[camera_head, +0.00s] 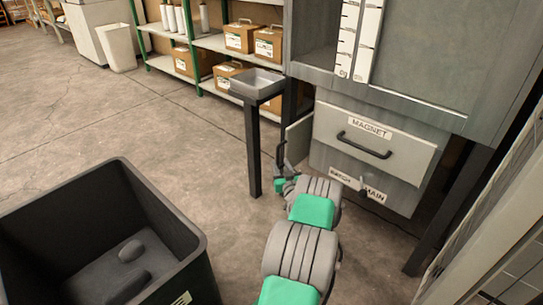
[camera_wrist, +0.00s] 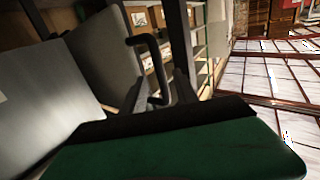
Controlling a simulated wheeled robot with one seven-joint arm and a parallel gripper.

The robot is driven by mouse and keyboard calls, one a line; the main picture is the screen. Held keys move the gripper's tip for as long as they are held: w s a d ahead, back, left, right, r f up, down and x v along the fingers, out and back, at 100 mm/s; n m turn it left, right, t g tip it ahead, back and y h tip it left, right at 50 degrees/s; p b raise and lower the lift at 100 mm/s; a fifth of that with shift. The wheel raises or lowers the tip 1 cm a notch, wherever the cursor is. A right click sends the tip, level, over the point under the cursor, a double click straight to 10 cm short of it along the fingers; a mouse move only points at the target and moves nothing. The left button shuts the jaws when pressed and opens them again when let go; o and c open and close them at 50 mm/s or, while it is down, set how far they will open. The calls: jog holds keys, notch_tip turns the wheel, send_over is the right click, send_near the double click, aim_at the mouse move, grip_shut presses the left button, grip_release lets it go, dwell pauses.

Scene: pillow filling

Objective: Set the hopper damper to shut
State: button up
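The grey hopper cabinet (camera_head: 440,75) stands at the right of the head view. A drawer front labelled MAGNET (camera_head: 385,133) has a dark bar handle. Below it a panel (camera_head: 345,165) bears a partly hidden label and one reading MAIN, with a small dark lever (camera_head: 364,188) between them. My gripper (camera_head: 282,160) is beside the cabinet's left side, near a grey side plate (camera_head: 299,138). In the wrist view a bent dark handle (camera_wrist: 152,62) shows between the two dark fingers of my gripper (camera_wrist: 160,92), which stand apart. I cannot tell whether they touch it. The damper's setting is not clear.
A grey tray on a black post (camera_head: 256,84) stands just left of my gripper. A large dark bin (camera_head: 190,215) is at front left. Shelves (camera_head: 222,44) with cardboard boxes are behind. A pale framed panel (camera_head: 485,235) borders the right. Floor at left is open.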

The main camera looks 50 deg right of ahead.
jog(key=b+x, duration=0.2)
jog(key=x, duration=0.5)
jog(key=shift+w+b, duration=0.2)
jog(key=shift+b, duration=0.1)
jog(key=shift+d+r, duration=0.1)
jog(key=shift+c, duration=0.4)
grip_shut()
dwell(0.4)
